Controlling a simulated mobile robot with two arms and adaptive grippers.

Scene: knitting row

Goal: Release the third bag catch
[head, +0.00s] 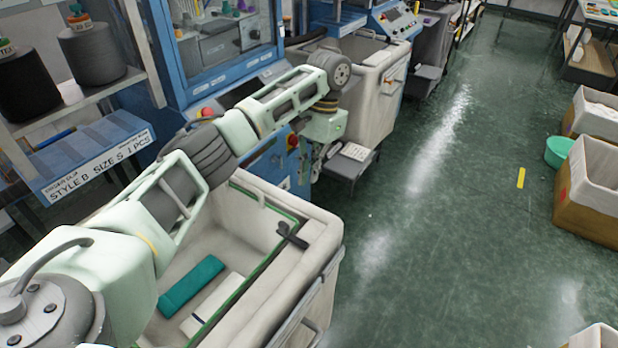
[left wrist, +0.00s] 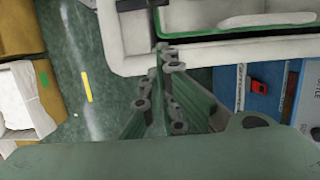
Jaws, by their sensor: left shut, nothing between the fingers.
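A pale bag bin (head: 318,225) with green trim stands in the lower middle of the head view. A dark T-shaped catch (head: 292,236) sits on its right rim; I cannot tell whether it is the third one. In the left wrist view the bin rim (left wrist: 200,58) runs across the top, with the dark catch (left wrist: 135,5) at the top edge. My left gripper (left wrist: 166,52) is shut and empty, its tips seen against the rim; contact is unclear. In the head view my left gripper (head: 313,165) hangs beyond the bin, partly hidden. My right gripper is not in view.
Teal (head: 191,286) and cream (head: 212,305) folded pieces lie in the bin. Another pale bin (head: 370,90) and a blue machine (head: 215,68) stand behind. A yarn shelf (head: 95,150) is at left.

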